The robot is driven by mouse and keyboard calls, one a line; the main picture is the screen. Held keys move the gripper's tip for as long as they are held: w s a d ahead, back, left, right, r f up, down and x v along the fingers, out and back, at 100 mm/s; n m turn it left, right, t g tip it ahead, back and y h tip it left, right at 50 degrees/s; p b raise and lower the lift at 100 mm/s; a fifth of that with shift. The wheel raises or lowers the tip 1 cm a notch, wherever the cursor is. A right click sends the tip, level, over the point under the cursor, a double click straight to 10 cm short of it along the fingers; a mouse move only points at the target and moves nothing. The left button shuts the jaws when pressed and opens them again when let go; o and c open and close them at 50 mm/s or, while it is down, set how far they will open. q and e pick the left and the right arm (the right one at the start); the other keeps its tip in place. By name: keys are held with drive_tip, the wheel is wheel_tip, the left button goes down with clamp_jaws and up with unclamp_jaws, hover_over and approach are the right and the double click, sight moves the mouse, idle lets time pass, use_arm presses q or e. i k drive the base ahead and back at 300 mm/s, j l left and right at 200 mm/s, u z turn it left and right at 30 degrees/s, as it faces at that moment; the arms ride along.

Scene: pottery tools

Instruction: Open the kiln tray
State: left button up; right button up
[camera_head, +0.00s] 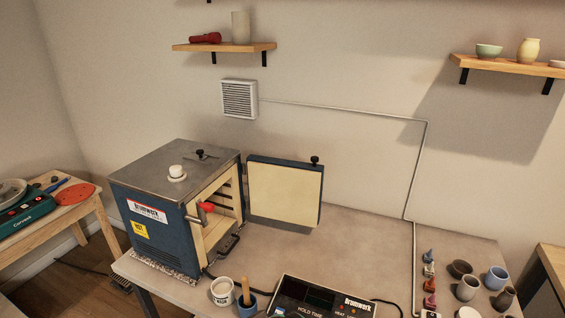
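The blue kiln (150,225) with a grey metal top stands on the left of the table. Its front chamber (212,212) is open and shows pale lining and dark shelf rails. A red knob (207,207) on a metal rod sticks out at the opening. A dark handle (229,244) sits low at the kiln's front; whether it belongs to the tray I cannot tell. The kiln door (285,193), cream inside with a blue edge, is swung open to the right. Neither of my grippers is in view.
A controller box (322,298), a white cup (222,291) and a blue cup (246,303) stand at the table's front. Several small pots and bottles (467,288) stand at the right. The table (350,245) is clear in the middle. Wall shelves (224,47) hang above.

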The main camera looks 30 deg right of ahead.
sight(220, 228)
drive_tip(key=z, duration=0.35)
drive_tip(key=l+z, duration=0.25)
drive_tip(key=z, duration=0.2)
drive_tip(key=k+l+z, duration=0.1)
drive_tip(key=l+z, duration=0.15)
drive_tip(key=z, duration=0.25)
drive_tip(key=l+z, duration=0.25)
drive_tip(key=z, duration=0.2)
